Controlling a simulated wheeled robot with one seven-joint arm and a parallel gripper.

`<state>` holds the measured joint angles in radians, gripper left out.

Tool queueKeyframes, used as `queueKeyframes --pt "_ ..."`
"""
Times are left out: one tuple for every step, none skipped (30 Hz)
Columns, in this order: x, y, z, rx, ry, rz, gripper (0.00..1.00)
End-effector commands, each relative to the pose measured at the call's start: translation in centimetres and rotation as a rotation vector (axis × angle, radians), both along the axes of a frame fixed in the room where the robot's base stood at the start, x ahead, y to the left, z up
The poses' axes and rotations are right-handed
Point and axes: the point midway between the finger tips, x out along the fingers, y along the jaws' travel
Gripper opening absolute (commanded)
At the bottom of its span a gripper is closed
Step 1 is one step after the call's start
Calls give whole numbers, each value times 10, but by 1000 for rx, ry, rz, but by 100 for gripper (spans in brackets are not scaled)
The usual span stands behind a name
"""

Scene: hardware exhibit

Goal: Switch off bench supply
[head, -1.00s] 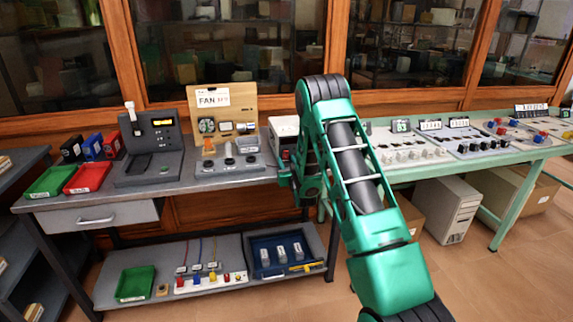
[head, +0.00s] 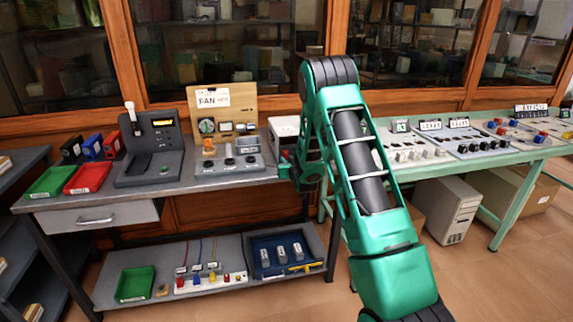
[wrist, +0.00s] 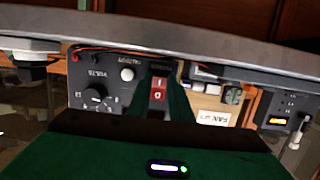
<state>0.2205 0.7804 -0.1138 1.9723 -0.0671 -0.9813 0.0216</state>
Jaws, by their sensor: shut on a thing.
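The bench supply (wrist: 100,90) is a box with a dark front panel in the wrist view, with a volts knob (wrist: 96,96), an output terminal area and a red rocker switch (wrist: 158,90) marked I and O. The wrist view is upside down. In the head view the supply's pale top (head: 284,125) shows on the grey bench, partly hidden by my green arm. My gripper (wrist: 160,98) is at the front panel, its dark fingers either side of the red switch and shut on it. The fingertips are partly hidden, and I cannot tell which side of the rocker is pressed.
The fan panel (head: 225,105) stands left of the supply, with a dark console (head: 152,150) beyond it. Green (head: 50,182) and red (head: 88,178) trays sit at the bench's left end. A green table (head: 535,152) with instruments stands to the right.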

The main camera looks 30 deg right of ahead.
Motion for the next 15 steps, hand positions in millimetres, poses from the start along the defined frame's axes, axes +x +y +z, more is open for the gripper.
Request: queueKeyframes --pt "1 0 4 7 22 1 0" --pt "1 0 4 11 38 1 0" --pt "0 0 4 17 57 1 0" --pt "0 0 4 20 68 1 0" --pt "0 1 5 23 78 1 0" --pt "0 1 5 26 90 1 0" --pt "0 1 5 28 97 1 0" --pt "0 1 5 30 103 1 0" --pt "0 1 5 31 109 1 0" --pt "0 1 5 32 111 1 0" --pt "0 1 5 33 112 1 0" --pt "0 1 5 33 113 1 0" --pt "0 1 5 33 113 1 0" --pt "0 1 5 33 113 1 0" --pt "0 1 5 33 113 1 0"
